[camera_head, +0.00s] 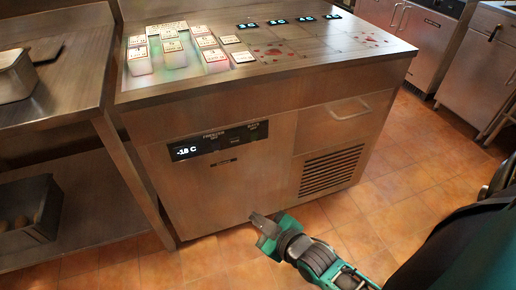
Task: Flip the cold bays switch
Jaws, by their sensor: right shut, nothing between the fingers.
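A steel freezer counter (225,190) stands in the middle of the head view. A dark control panel (218,141) on its front shows "-18 C" at its left end. Small labels sit above the panel; one reads like "FREEZER SET", and another at the right end is too small to read surely. Small dark controls (255,132) sit at that right end; I cannot tell the switch's position. My right gripper (257,219) is shut and empty, low in front of the counter, below the panel and apart from it. My left gripper is out of view.
White labelled containers (172,50) and several small displays (277,22) are on the countertop. A drawer handle (349,108) and a vent grille (331,171) are right of the panel. A steel table (60,85) stands left. Tiled floor (375,205) lies open at right.

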